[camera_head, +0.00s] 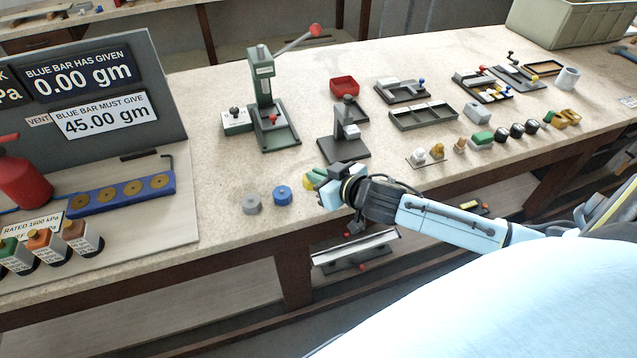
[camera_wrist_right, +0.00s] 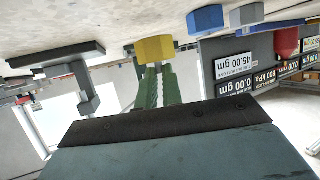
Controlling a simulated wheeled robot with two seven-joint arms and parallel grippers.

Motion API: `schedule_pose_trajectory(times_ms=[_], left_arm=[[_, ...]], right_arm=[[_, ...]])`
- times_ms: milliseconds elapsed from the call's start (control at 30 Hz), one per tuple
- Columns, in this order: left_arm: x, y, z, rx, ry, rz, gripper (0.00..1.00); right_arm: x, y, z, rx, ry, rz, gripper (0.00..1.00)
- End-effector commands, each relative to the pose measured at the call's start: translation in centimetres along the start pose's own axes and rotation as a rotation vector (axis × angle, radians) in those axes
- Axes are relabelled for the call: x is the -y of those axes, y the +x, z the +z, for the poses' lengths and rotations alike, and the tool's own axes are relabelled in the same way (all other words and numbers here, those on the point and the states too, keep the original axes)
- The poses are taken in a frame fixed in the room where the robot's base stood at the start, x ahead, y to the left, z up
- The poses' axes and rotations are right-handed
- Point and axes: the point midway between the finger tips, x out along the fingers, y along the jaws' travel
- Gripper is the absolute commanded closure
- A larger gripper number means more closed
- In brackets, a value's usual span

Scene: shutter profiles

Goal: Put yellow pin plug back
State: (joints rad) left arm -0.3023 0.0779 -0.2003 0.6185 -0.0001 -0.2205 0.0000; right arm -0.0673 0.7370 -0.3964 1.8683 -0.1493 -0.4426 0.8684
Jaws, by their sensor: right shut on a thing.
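The yellow pin plug (camera_head: 310,183) is at the front of the bench, partly hidden by my right gripper (camera_head: 320,177). In the right wrist view, the yellow plug (camera_wrist_right: 155,49) sits at the tips of the green fingers of my right gripper (camera_wrist_right: 157,66), which are shut on it. That view is upside down, and I cannot tell whether the plug touches the bench. A blue plug (camera_head: 282,194) and a grey plug (camera_head: 251,204) stand in a row to its left. They also show in the wrist view, the blue one (camera_wrist_right: 205,20) nearer than the grey one (camera_wrist_right: 246,14). My left gripper is not in view.
A green press (camera_head: 264,95) and a dark stand (camera_head: 344,135) stand behind the plugs. A display board (camera_head: 100,90) with a blue holed bar (camera_head: 120,195) is at left. Trays and small parts fill the right. The bench's front edge runs close to the plugs.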

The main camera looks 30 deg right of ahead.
Motion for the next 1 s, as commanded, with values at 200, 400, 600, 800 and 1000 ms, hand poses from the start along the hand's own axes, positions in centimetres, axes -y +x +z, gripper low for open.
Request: schedule_pose_trajectory(times_ms=[200,400,600,800,1000], left_arm=[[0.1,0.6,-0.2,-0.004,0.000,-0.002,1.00],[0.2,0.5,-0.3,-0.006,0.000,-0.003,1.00],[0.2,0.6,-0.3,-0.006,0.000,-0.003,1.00],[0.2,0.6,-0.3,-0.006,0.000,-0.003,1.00],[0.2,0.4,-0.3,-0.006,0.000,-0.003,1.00]], right_arm=[[0.0,0.9,2.1,-0.001,0.001,-0.001,1.00],[0.0,0.9,2.1,-0.001,0.001,0.000,1.00],[0.0,0.9,2.2,0.000,0.000,0.000,0.74],[0.0,0.9,2.2,0.000,0.000,0.000,0.70],[0.0,0.5,2.1,0.002,0.000,0.000,0.70]])
